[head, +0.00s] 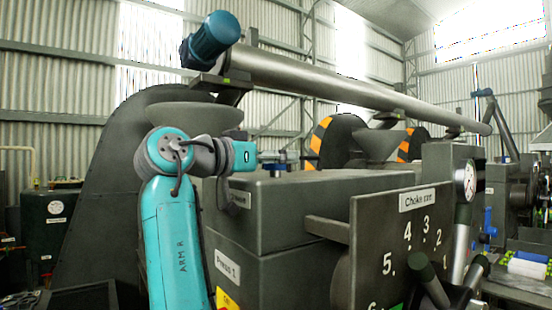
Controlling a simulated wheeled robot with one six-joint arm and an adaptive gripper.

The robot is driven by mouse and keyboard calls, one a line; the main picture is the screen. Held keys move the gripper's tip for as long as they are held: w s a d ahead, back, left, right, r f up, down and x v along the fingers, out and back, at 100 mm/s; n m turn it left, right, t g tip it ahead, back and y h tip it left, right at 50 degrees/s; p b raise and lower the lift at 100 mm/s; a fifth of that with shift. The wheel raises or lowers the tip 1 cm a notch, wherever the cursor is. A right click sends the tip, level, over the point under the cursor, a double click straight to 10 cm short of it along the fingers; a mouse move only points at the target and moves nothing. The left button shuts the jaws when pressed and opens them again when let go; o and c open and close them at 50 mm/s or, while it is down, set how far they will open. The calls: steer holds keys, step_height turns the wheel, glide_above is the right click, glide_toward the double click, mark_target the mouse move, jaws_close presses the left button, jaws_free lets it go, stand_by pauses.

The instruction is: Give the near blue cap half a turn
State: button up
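My teal arm reaches up in front of the press, and my gripper (284,160) points to the right, just above the flat top of the grey box labelled Press 1 (310,188). A small blue piece (292,156) shows at the fingertips; it may be the near blue cap, but it is too small to be sure. A dark round part with a touch of red lies just under the fingers. I cannot tell whether the fingers are closed on the blue piece or only beside it.
A dark plate labelled Choke mm (418,200) with numbers stands to the right, with dark-handled levers (424,268) in front. A long grey tube (340,85) with a blue motor (212,38) slants overhead. A grey hopper (378,145) and striped guards stand behind.

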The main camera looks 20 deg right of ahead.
steer(key=c, duration=1.1)
steer(key=shift+o, duration=0.2)
steer(key=shift+m+g+h, duration=0.7)
steer(key=shift+m+g, duration=0.9)
steer(key=shift+g, duration=0.8)
steer(key=o, duration=1.2)
steer(key=shift+c, duration=0.2)
steer(key=shift+a, duration=0.1)
steer(key=s+a, duration=0.1)
steer(key=a, duration=1)
steer(key=shift+s+a, duration=0.35)
